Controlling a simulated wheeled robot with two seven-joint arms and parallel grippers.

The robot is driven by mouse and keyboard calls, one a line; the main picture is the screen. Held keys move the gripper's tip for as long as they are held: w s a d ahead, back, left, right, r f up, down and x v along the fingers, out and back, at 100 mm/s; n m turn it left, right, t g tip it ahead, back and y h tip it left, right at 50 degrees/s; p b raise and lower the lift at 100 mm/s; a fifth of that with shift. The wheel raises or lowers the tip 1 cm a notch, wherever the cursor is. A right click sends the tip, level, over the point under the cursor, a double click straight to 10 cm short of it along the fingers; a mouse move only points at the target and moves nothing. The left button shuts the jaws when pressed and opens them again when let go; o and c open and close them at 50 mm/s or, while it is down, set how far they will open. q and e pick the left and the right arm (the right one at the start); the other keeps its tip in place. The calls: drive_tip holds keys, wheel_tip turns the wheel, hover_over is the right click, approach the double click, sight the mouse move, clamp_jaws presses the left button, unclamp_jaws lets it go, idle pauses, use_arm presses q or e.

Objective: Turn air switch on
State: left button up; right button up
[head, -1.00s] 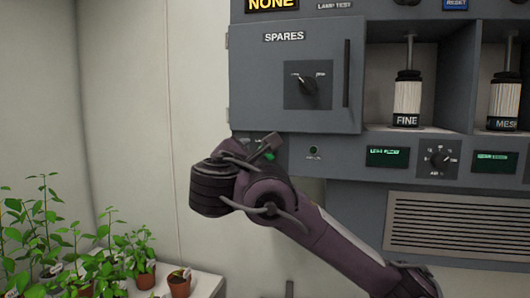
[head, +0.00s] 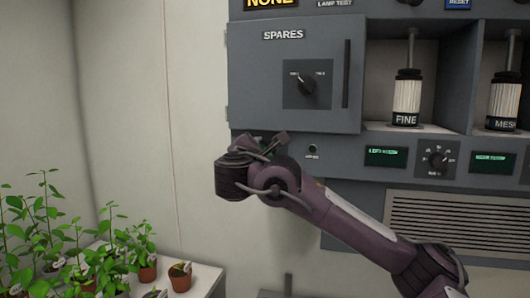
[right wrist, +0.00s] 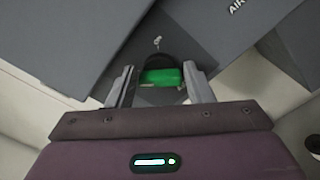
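The air switch shows in the right wrist view as a small metal toggle (right wrist: 157,42) on the grey panel, just beyond my fingertips. Part of an "AIR" label (right wrist: 237,6) shows at the upper right of that view. My right gripper (right wrist: 158,67) has its two fingers apart, and a bright green piece with a dark rounded top (right wrist: 162,76) shows between them; I cannot tell if they touch it. In the head view my right gripper (head: 277,143) is at the cabinet's lower left edge, partly hidden by my wrist, and the switch is hidden. My left gripper is not in view.
A SPARES door (head: 255,100) with a knob (head: 306,85) and a vertical handle (head: 346,75) is just above my gripper. FINE (head: 406,95) and MESH (head: 503,98) canisters stand in bays at right. Potted plants (head: 148,268) stand at lower left.

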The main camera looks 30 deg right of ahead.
drive_tip(key=c, duration=0.5)
drive_tip(key=shift+f+m+b, duration=0.15)
drive_tip(key=shift+m+b, duration=2.8)
drive_tip(key=shift+b, duration=0.15)
drive_tip(key=shift+f+m+b, duration=0.15)
drive_tip(key=shift+m+b, duration=2.85)
drive_tip(key=shift+b, duration=0.1)
drive_tip(key=shift+f+m+b, duration=0.15)
drive_tip(key=shift+m+b, duration=2.8)
drive_tip(key=shift+b, duration=0.15)
drive_tip(key=shift+c, duration=0.2)
drive_tip(key=o, duration=1)
drive_tip(key=shift+r, duration=0.1)
